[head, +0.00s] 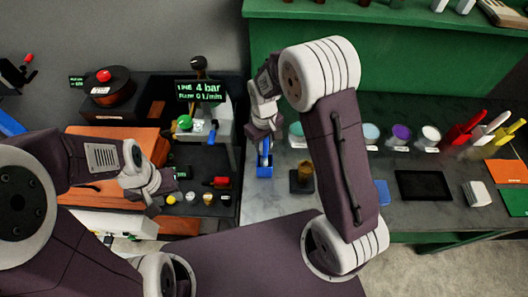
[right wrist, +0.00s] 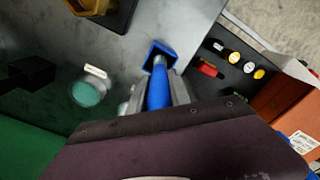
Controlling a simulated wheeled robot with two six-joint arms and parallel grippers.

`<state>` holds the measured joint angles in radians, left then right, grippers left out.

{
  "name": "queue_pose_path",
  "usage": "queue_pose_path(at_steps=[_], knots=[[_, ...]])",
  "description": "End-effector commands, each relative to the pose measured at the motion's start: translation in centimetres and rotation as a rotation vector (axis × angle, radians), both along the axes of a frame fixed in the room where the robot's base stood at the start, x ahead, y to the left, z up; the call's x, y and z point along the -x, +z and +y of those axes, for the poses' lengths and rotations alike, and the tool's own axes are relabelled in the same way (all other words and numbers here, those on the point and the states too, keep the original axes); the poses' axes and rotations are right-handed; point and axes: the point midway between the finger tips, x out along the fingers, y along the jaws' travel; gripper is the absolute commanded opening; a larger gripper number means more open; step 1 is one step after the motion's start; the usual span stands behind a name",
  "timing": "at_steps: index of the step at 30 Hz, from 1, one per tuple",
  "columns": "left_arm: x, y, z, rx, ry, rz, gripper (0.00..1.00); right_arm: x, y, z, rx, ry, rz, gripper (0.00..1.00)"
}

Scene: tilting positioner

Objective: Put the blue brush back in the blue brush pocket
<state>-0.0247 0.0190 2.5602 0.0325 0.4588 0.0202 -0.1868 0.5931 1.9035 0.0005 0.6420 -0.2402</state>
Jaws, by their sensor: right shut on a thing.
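The blue brush (right wrist: 158,92) is held in my right gripper (right wrist: 160,88), its handle between the two fingers and its metal neck pointing at the blue brush pocket (right wrist: 161,48). The brush's lower end meets the pocket's opening; how deep it sits is hidden. In the head view the pocket (head: 264,171) stands on the grey bench, directly below my right gripper (head: 264,138). My left gripper (head: 152,200) is over the left side, near the black tray; its fingers are too unclear to judge.
An amber item on a dark base (head: 303,173) stands just right of the pocket. A gauge display (head: 200,91) and a green knob (head: 184,122) are to the left. Several lidded jars (head: 401,135) line the back right. A black mat (head: 422,185) lies on the bench.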

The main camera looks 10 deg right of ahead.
Motion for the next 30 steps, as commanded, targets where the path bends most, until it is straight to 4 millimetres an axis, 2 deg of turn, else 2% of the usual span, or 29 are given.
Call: queue_pose_path(at_steps=[6,17,18,20,21,30], knots=[[0.0,0.7,0.0,0.000,0.000,0.000,0.36,0.1,-3.5,0.0,0.001,0.000,0.005,0.00],[0.0,0.3,0.0,0.000,0.000,0.000,0.36,0.1,-4.2,0.0,0.001,0.000,0.002,0.00],[0.0,0.3,0.0,0.000,0.000,0.000,0.36,0.1,-4.3,0.0,0.001,0.000,0.002,0.27],[0.0,0.4,0.0,0.000,0.000,0.000,0.36,0.1,-4.2,0.0,0.001,0.000,0.002,0.43],[0.0,0.4,0.0,0.000,0.000,0.000,0.36,0.1,-4.2,0.0,0.001,0.000,0.002,0.46],[0.0,0.6,0.0,0.000,0.000,0.000,0.36,0.1,-3.9,0.0,0.000,0.000,0.001,0.46]])
